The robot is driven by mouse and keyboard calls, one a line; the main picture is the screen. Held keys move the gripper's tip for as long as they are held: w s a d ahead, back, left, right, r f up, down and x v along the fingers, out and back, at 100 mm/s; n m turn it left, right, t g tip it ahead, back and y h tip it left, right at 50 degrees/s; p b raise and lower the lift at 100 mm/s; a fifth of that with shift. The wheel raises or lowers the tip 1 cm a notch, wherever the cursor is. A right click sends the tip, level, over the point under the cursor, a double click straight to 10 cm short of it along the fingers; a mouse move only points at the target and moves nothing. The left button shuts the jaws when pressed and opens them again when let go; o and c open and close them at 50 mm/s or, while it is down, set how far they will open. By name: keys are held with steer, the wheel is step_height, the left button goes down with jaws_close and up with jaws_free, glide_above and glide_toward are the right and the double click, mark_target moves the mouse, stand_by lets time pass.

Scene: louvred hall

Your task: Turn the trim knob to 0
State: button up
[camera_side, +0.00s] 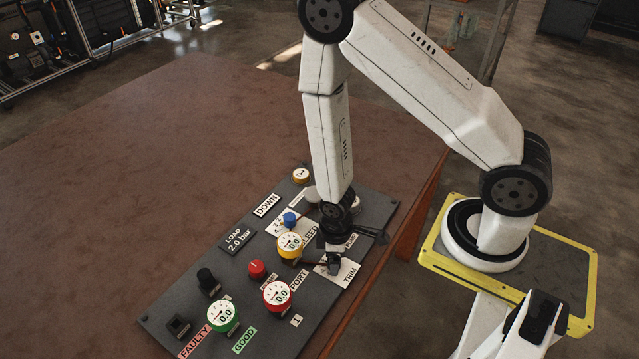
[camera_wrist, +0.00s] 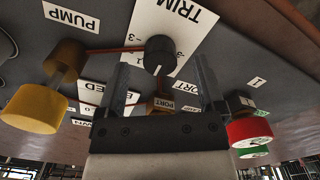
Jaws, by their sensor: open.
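The trim knob (camera_wrist: 160,50) is a small black round knob on a white plate marked TRIM (camera_wrist: 185,18), with a scale around it. A white pointer line shows on its lower side in the wrist view; the number it points at is hard to read. My gripper (camera_wrist: 161,65) is open, with one finger on each side of the knob in the wrist view; I see no contact. It also shows in the side view (camera_side: 334,262).
The dark panel (camera_side: 222,277) lies on a brown table (camera_side: 120,150). A yellow-rimmed gauge (camera_side: 290,245), a red-rimmed gauge (camera_side: 277,295), a green-rimmed gauge (camera_side: 223,317), a red button (camera_side: 256,268) and a blue knob (camera_side: 289,219) stand nearby. The table left of the panel is clear.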

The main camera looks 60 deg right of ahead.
steer(key=shift+r, duration=2.8)
steer(key=shift+r, duration=0.15)
step_height(320, 180, up, 7)
steer(key=shift+r, duration=0.2)
